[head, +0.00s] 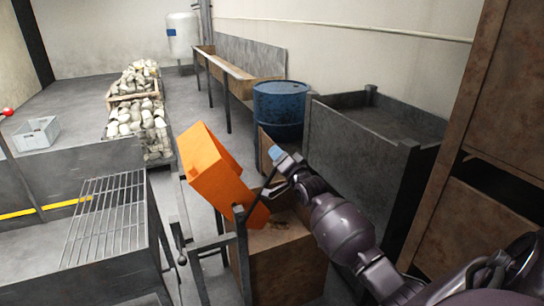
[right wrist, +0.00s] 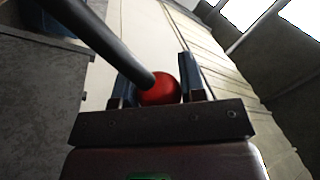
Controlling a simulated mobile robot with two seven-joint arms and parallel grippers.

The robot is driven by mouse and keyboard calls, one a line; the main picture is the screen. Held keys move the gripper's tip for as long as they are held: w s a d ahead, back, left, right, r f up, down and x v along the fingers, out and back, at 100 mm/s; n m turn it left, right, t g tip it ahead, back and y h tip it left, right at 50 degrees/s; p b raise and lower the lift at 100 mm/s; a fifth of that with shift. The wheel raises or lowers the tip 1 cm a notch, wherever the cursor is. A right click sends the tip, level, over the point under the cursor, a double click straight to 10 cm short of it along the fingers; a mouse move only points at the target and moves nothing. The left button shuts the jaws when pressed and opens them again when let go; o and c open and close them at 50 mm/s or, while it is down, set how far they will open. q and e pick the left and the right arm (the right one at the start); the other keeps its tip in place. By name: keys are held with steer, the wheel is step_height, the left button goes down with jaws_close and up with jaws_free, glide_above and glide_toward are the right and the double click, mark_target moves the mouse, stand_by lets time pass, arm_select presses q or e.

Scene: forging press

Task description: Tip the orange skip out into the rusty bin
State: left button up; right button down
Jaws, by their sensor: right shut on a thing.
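The orange skip (head: 208,168) is steeply tilted, with its lower end over the rusty bin (head: 285,270). The bin is a brown open box on the floor; part of its inside shows, but I cannot tell what lies in it. My right gripper (head: 277,156) is right of the skip, above the bin. In the right wrist view my gripper (right wrist: 154,68) has its blue fingers on either side of a red ball knob (right wrist: 160,90) at the end of a dark lever (right wrist: 105,45). It is shut on this knob. My left gripper is out of view.
A grey frame post (head: 243,258) stands in front of the bin. A blue drum (head: 281,104) and a large grey box (head: 350,150) stand behind and to the right. A tall rusty cabinet (head: 515,90) is at the right. A grating (head: 105,215) lies at the left.

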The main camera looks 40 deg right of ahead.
steer(key=shift+s+d+f+m, duration=0.15)
steer(key=shift+d+f+m, duration=0.25)
steer(key=shift+d, duration=0.2)
steer(key=c, duration=0.7)
jaws_free()
steer(key=shift+d, duration=0.2)
steer(key=shift+s+a, duration=0.1)
steer(key=shift+a, duration=0.1)
steer(key=v, duration=1)
steer(key=shift+s+b, duration=0.3)
steer(key=shift+s, duration=0.05)
steer(key=shift+f, duration=0.1)
